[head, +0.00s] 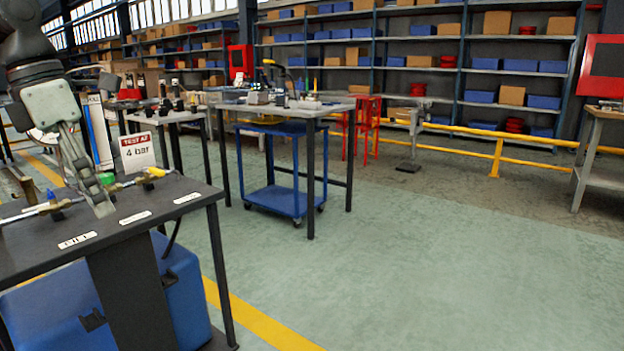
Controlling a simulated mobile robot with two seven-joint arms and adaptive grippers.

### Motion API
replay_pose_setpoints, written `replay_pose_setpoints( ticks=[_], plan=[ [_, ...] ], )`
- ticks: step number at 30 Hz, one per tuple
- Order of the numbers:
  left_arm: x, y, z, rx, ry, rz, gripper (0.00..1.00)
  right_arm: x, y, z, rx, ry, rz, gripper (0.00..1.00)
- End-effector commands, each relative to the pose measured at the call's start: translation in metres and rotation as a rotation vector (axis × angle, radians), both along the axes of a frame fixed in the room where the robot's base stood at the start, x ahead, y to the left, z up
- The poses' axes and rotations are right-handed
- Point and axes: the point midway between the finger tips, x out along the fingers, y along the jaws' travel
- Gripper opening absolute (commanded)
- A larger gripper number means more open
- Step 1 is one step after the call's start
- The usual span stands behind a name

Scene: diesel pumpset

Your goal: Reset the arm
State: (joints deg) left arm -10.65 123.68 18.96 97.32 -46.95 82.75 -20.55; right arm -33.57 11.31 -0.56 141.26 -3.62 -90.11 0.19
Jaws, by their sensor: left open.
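My left arm comes in from the upper left of the head view. Its gripper (92,188) points down over the dark table (150,205) at the left. The gripper is open, and its fingers are close to a brass pipe assembly with a yellow part (152,173) on that table. I cannot tell whether a finger touches the pipe. Nothing shows held between the fingers. My right gripper is not in view.
A "4 bar" sign (138,152) stands behind the pipe. A blue tank (180,290) sits under the table. Beyond are a workbench, a blue cart (285,200) and yellow railing (497,158) before shelves. The green floor at right is clear.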

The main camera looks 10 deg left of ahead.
Motion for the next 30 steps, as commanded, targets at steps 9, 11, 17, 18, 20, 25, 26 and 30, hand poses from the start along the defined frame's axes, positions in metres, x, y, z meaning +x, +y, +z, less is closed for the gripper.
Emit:
replay_pose_setpoints(
  ticks=[9, 11, 17, 18, 20, 25, 26, 30],
  plan=[
    [0.058, -0.03, -0.056, -0.569, -0.205, 0.278, 0.59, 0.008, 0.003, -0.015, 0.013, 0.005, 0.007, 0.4],
    [0.073, -0.031, -0.065, -0.713, -0.251, 0.384, 0.59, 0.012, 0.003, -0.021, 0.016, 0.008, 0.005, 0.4],
    [0.116, 0.001, -0.111, -1.223, -0.379, 0.938, 0.59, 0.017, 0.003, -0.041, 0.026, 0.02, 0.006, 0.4],
    [0.119, 0.013, -0.127, -1.307, -0.391, 1.075, 0.59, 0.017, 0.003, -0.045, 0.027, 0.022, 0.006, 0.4],
    [0.12, 0.032, -0.156, -1.417, -0.402, 1.293, 0.59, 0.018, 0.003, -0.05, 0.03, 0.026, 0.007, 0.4],
    [0.085, 0.069, -0.269, -1.583, -0.366, 1.957, 0.59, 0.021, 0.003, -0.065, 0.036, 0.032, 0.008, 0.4],
    [0.075, 0.071, -0.29, -1.588, -0.349, 2.067, 0.59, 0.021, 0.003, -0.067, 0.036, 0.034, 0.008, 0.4],
    [0.019, 0.055, -0.379, -1.53, -0.249, 2.541, 0.59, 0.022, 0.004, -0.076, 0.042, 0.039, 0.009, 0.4]
  ],
)
